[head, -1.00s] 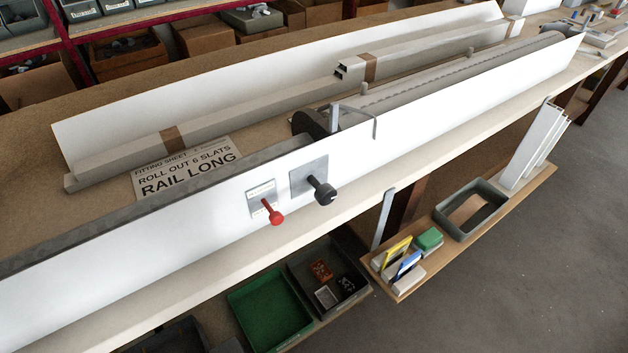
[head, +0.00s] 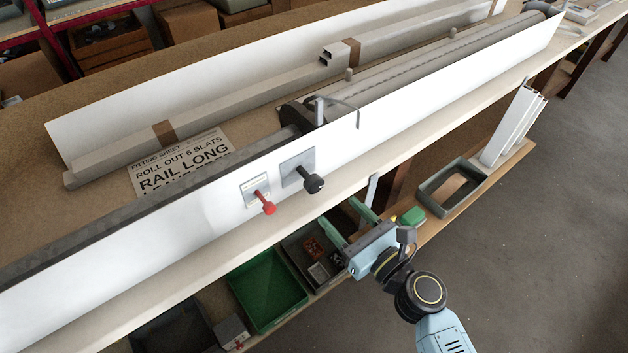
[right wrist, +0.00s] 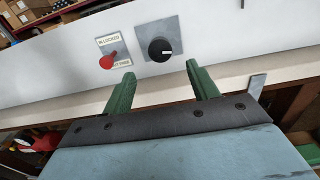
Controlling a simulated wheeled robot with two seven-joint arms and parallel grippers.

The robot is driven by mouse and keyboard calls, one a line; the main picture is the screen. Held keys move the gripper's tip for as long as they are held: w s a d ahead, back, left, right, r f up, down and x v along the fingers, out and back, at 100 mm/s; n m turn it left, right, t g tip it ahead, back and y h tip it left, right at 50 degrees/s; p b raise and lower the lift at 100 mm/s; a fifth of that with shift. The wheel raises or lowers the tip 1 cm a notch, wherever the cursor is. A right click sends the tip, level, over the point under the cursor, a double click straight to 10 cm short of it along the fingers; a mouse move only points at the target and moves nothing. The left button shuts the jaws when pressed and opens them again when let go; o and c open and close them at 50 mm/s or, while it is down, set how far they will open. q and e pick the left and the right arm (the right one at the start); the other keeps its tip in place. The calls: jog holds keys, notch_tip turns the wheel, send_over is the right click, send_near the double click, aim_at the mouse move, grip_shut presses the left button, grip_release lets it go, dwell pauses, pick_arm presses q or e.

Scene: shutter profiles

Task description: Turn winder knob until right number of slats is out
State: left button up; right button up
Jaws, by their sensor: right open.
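The black winder knob (head: 313,183) sits on a grey square plate on the white front panel (head: 400,120). It also shows in the right wrist view (right wrist: 160,49), with a white mark on its face. A red lever (head: 265,203) with a small label is left of it. The fitting sheet (head: 180,160) reads "ROLL OUT 6 SLATS" and "RAIL LONG"; its lowest line is cut off by the panel. The slatted roll (head: 440,70) lies behind the panel. My right gripper (head: 344,217) is open and empty, below and in front of the knob, apart from it. My left gripper is not in view.
A green bin (head: 268,296) and a dark bin with small parts stand under the bench. A side shelf holds a grey tray (head: 450,188), a green block (head: 411,216) and white profiles (head: 512,125). A grey bracket hangs at the bench's front edge.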

aim_at(318, 189)
jog(key=x, duration=1)
jog(key=c, duration=1)
